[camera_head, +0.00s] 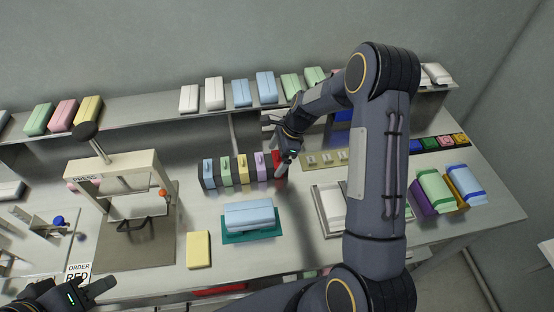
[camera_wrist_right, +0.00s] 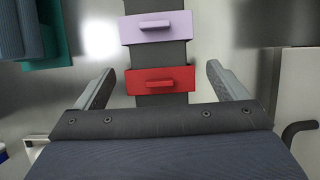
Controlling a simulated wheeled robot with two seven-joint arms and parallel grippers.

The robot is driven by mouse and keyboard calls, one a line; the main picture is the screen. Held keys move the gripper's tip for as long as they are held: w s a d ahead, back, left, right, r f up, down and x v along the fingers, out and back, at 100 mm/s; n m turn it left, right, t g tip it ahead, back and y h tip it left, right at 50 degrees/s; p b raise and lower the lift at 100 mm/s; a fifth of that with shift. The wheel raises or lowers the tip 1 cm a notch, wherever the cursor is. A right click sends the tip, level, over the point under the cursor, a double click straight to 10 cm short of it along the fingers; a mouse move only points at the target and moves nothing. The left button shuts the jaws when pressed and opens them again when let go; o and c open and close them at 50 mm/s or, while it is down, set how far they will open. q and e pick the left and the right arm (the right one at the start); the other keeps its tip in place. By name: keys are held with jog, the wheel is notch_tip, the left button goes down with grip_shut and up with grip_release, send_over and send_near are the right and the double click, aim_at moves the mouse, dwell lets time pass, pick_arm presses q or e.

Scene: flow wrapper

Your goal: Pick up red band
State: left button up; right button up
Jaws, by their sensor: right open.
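The red band (camera_wrist_right: 160,81) is a flat red piece with a small raised tab, at the end of a dark rack in the right wrist view. In the head view the red band (camera_head: 279,162) shows as a small red patch at the right end of the rack, partly covered by my right gripper (camera_head: 284,166). In the right wrist view my right gripper (camera_wrist_right: 160,88) is open, with one finger on each side of the red band and gaps between. My left gripper (camera_head: 95,290) is at the lower left, away from the rack; its jaw state is unclear.
The rack (camera_head: 210,181) also holds blue, green, yellow and lilac (camera_wrist_right: 156,27) bands. A blue pack on a teal tray (camera_head: 235,238) stands in front. A press (camera_head: 115,165) is at the left, a yellow block (camera_head: 198,249) near the front edge. A shelf (camera_head: 140,106) with packs runs behind.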

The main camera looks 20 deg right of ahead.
jog(key=c, duration=1)
jog(key=shift+c, duration=0.2)
